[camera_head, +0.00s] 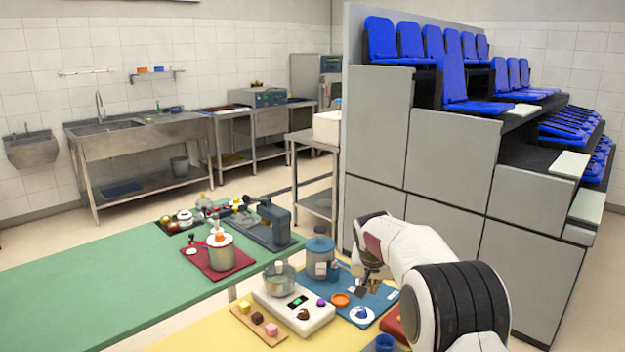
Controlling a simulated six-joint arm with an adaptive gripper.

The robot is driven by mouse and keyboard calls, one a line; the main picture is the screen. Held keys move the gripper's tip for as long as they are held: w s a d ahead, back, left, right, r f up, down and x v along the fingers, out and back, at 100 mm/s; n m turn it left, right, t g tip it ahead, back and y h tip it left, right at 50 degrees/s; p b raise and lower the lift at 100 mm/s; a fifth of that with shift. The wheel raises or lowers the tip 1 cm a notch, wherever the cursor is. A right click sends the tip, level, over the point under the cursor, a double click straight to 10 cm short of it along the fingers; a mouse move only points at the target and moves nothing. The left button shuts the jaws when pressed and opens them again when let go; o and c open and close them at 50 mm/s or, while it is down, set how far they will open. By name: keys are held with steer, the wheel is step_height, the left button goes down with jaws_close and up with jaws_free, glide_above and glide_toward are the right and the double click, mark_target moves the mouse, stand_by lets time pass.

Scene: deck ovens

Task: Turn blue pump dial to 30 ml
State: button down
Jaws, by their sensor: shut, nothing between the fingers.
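Part of the mat is hidden by my arm.
A red mat (219,260) holds another pot. A grey stepped stand with blue seats (440,150) rises close behind my arm. The green table (110,285) is mostly clear.

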glide_toward(358, 317)
steer(key=shift+w+d+r, duration=0.4)
steer(key=shift+d+r, duration=0.05)
steer(key=shift+d, duration=0.15)
steer(key=shift+w+d+r, duration=0.4)
steer(key=shift+d+r, duration=0.05)
steer(key=shift+d, duration=0.2)
steer(key=shift+f, duration=0.2)
steer(key=shift+f, duration=3.35)
steer(key=shift+w, duration=0.3)
steer(key=shift+w+a, duration=0.2)
steer(key=shift+a, duration=0.65)
steer(key=shift+s, duration=0.15)
steer(key=shift+s+a, duration=0.15)
steer(key=shift+s, duration=0.05)
steer(key=shift+r, duration=0.15)
